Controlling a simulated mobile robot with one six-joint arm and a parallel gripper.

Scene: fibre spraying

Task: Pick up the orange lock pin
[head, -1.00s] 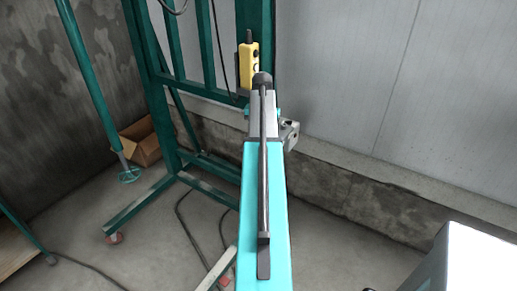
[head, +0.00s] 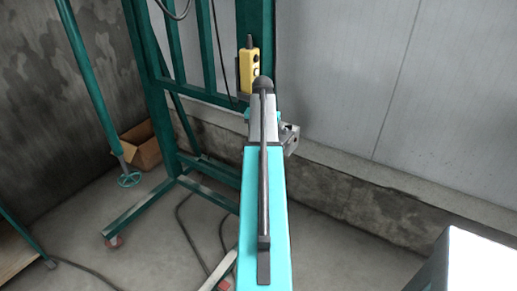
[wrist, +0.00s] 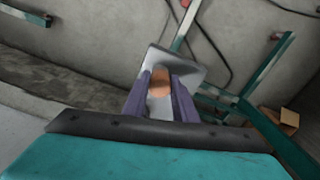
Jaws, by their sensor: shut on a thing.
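The orange lock pin (wrist: 160,82) shows in the wrist view as a short rounded orange piece between the two purple fingers of my gripper (wrist: 161,90). The fingers are closed on it, one on each side. A grey plate (wrist: 194,70) lies right behind the pin and fingers in that view; I cannot tell whether the pin touches it. In the head view my own arm covers the middle of the picture, and neither the pin nor the fingers can be made out there.
A green metal frame (head: 160,95) on castors stands ahead, with a yellow control pendant (head: 249,70) hanging on it. A cardboard box (head: 142,146) lies by the back left wall. Cables (head: 190,225) run over the floor. A pale box-like thing (head: 480,262) stands at lower right.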

